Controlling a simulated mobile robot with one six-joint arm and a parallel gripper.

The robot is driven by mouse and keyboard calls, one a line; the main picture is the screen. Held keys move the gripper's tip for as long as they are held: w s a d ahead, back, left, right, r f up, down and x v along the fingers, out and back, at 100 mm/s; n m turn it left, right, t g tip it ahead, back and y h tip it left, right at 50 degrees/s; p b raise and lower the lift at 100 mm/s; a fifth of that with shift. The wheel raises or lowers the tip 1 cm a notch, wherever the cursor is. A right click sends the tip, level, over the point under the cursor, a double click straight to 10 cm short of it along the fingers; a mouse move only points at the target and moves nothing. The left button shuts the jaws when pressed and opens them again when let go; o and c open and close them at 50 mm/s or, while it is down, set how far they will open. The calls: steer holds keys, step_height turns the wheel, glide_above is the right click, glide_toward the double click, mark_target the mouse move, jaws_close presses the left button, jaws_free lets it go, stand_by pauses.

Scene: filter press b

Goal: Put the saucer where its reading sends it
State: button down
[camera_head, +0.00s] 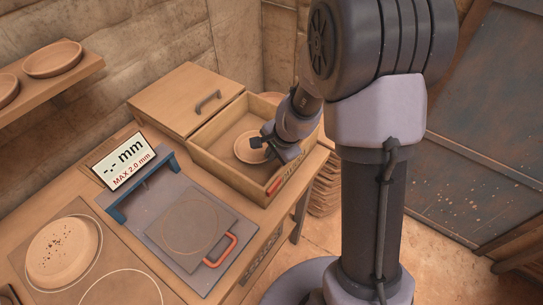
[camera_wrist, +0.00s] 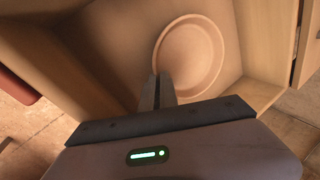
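A round, pale tan saucer (camera_head: 247,148) is inside the open wooden drawer (camera_head: 205,139). In the wrist view the saucer (camera_wrist: 192,58) is near the drawer's inner corner. My gripper (camera_head: 258,144) reaches down into the drawer at the saucer's right edge. In the wrist view my gripper's fingers (camera_wrist: 157,88) are close together at the saucer's rim and appear shut on it; the contact is partly hidden. The gauge display (camera_head: 124,162) reads "-.- mm" and "MAX 2.0 mm". The grey gauge plate (camera_head: 158,232) carries a bare square pad with a ring mark.
A dark-speckled saucer (camera_head: 62,252) lies at the bench's left, by an empty white ring (camera_head: 120,290). Two saucers sit on a wall shelf (camera_head: 45,93). A lidded wooden box (camera_head: 185,97) adjoins the drawer. A red handle (camera_head: 222,251) edges the gauge.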

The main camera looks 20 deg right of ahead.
steer(key=c, duration=1.9)
jaws_free()
steer(key=shift+s+f, duration=0.55)
steer(key=shift+f, duration=0.2)
steer(key=shift+a+r+p, duration=0.1)
steer(key=shift+r+p, duration=0.3)
steer(key=s+a+r+n+p, duration=0.1)
steer(key=s+r+n+p, duration=0.2)
steer(key=r, duration=0.8)
steer(key=s+a+r+p, duration=0.2)
steer(key=s+r+p, duration=0.15)
steer(key=r, duration=0.65)
steer(key=s+a+r+n, duration=0.1)
steer(key=s+r+n, duration=0.1)
steer(key=s, duration=0.3)
steer(key=s+a+r+n+t, duration=0.1)
steer(key=s+r+n, duration=0.1)
steer(key=s+r, duration=0.2)
steer(key=s+a+r+n, duration=0.1)
steer(key=s+r+n, duration=0.1)
steer(key=s, duration=0.3)
steer(key=shift+s+a+r+n+y+p, duration=0.15)
steer(key=shift+s+a+r+p, duration=0.05)
steer(key=shift+r, duration=0.2)
steer(key=shift+s+a+r+n+y+p, duration=0.15)
steer(key=shift+r, duration=0.2)
steer(key=shift+f, duration=0.1)
